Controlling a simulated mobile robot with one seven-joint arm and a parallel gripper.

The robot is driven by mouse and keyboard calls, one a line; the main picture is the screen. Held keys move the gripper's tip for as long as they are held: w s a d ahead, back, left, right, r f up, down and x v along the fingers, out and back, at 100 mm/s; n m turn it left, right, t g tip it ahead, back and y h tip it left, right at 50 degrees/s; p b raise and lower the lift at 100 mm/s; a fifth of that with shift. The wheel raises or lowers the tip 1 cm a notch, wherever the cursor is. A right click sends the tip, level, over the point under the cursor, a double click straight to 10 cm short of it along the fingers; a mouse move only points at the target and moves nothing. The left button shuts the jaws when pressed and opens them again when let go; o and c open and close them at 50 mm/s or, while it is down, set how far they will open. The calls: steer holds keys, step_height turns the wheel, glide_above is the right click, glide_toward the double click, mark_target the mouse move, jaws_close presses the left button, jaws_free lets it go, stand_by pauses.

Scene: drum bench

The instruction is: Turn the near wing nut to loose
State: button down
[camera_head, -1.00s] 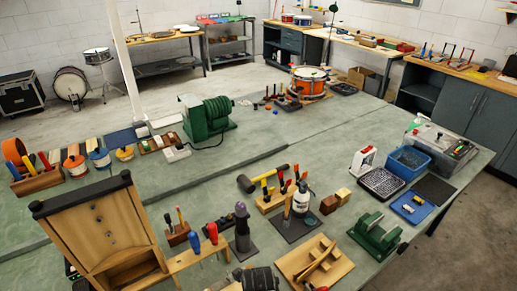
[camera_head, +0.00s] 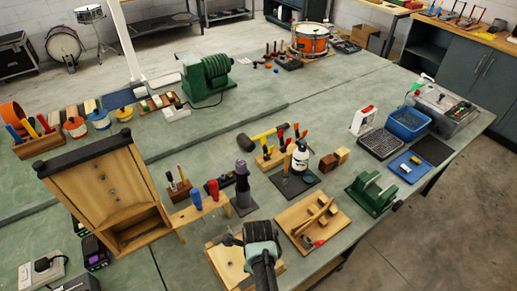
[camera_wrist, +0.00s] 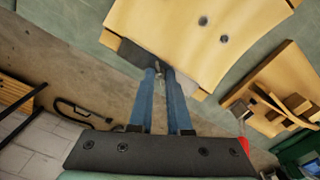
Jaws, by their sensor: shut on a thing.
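A pale wooden board (camera_head: 222,262) lies at the near edge of the bench, partly covered by my arm. In the wrist view the board (camera_wrist: 180,22) fills the top and has two dark round spots. My gripper (camera_wrist: 160,74) points at the board's near edge, its two blue-grey fingers close together. A small metallic piece, which looks like the near wing nut (camera_wrist: 160,73), sits between the fingertips and is mostly hidden. In the head view my gripper's tips are hidden behind its own body, so the nut's angle cannot be told.
A wooden tray (camera_head: 293,238) with wood pieces and a red-handled tool lies just right of my gripper. A wooden cabinet (camera_head: 100,185) stands to the left, with a tool rack (camera_head: 190,217) beside it. A green vise-like tool (camera_head: 372,195) is farther right. The floor is clear at the lower right.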

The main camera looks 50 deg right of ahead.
steer(key=n, duration=0.5)
steer(key=shift+n, duration=0.3)
steer(key=n, duration=1.1)
steer(key=shift+n+p, duration=0.3)
steer(key=shift+n, duration=0.1)
steer(key=n, duration=1.1)
steer(key=shift+n, duration=0.4)
steer(key=n, duration=0.5)
steer(key=shift+w, duration=0.1)
steer(key=n, duration=0.5)
steer(key=shift+n, duration=0.4)
steer(key=n, duration=0.6)
